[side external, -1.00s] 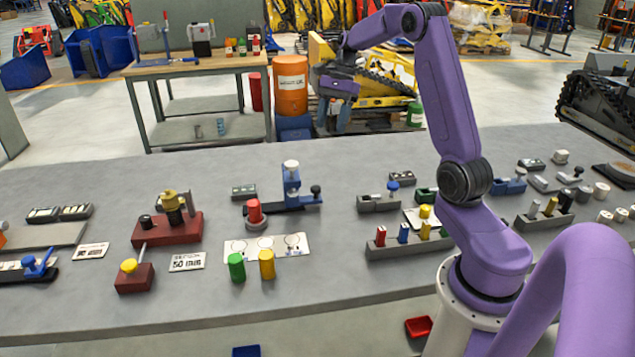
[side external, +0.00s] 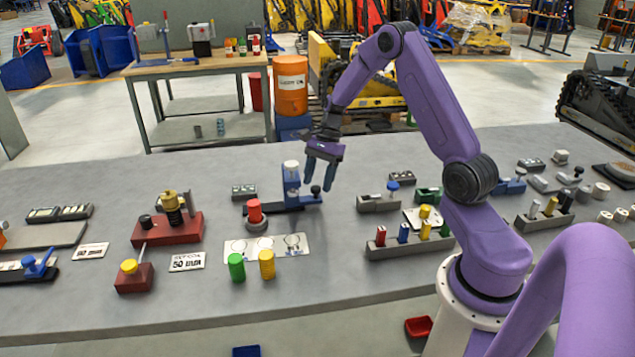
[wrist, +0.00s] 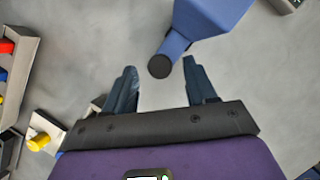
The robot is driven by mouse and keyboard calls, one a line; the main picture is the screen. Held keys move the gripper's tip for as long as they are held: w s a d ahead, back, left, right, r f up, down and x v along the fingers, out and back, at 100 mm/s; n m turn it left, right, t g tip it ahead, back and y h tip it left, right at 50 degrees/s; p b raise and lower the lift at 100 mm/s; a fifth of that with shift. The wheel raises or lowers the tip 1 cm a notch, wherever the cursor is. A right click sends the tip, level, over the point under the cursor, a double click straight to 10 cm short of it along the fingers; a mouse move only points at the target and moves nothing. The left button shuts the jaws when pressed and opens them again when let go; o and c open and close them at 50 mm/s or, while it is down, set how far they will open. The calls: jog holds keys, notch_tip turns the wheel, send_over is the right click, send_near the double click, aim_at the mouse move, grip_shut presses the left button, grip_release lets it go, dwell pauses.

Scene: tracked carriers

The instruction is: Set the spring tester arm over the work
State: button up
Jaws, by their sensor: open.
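The device at my gripper, which I take for the spring tester, has a blue post (side external: 291,180) with a pale cap, on a dark base. A black knob (side external: 315,190) stands at its right end, and a red cylinder (side external: 254,211) on a round base at its left. My gripper (side external: 321,184) is open, pointing down at the knob end. In the wrist view a blue arm (wrist: 209,18) comes in from the top right and narrows to a round black end (wrist: 160,67). That end lies between my spread fingers, with gaps on both sides. Height above it is unclear.
A white card with circles (side external: 266,248) lies in front, with a green cylinder (side external: 236,267) and a yellow cylinder (side external: 267,264) at its near edge. A red-based fixture (side external: 168,229) stands left. A grey block with coloured pegs (side external: 385,251) stands right. Bench between is clear.

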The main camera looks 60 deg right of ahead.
jog(key=shift+a+f, duration=0.25)
jog(key=shift+f, duration=0.35)
grip_shut()
jog(key=w+a, duration=0.7)
jog(key=shift+w+a+r, duration=0.1)
jog(key=shift+w+a, duration=0.1)
jog(key=shift+w, duration=0.05)
grip_release()
jog(key=shift+a, duration=0.1)
jog(key=v, duration=1.7)
jog(key=shift+d+r, duration=0.15)
jog(key=shift+d, duration=0.05)
